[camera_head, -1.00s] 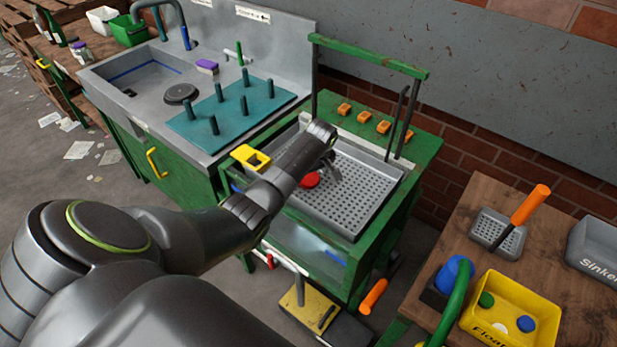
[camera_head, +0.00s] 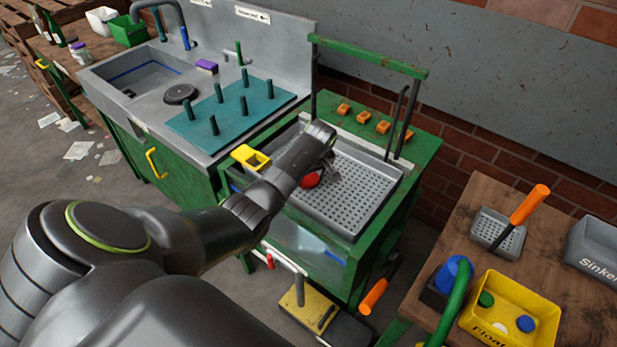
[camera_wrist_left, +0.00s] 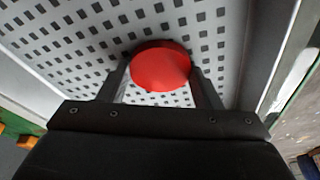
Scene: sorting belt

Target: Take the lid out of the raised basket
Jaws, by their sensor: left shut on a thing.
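The red round lid (camera_head: 311,180) is at the left part of the grey perforated basket (camera_head: 357,210), which sits in a green frame. In the left wrist view the lid (camera_wrist_left: 161,66) is between the two fingers of my left gripper (camera_wrist_left: 162,80), over the basket's perforated floor (camera_wrist_left: 70,45). My left gripper (camera_head: 322,174) is shut on the lid in the head view. I cannot tell whether the lid still touches the basket floor. My right gripper is not in view.
A sink with a teal peg board (camera_head: 232,112) stands to the left. A yellow holder (camera_head: 250,157) sits at the frame's left edge. A wooden table to the right bears a yellow Float bin (camera_head: 511,312) and a grey Sink bin (camera_head: 597,250).

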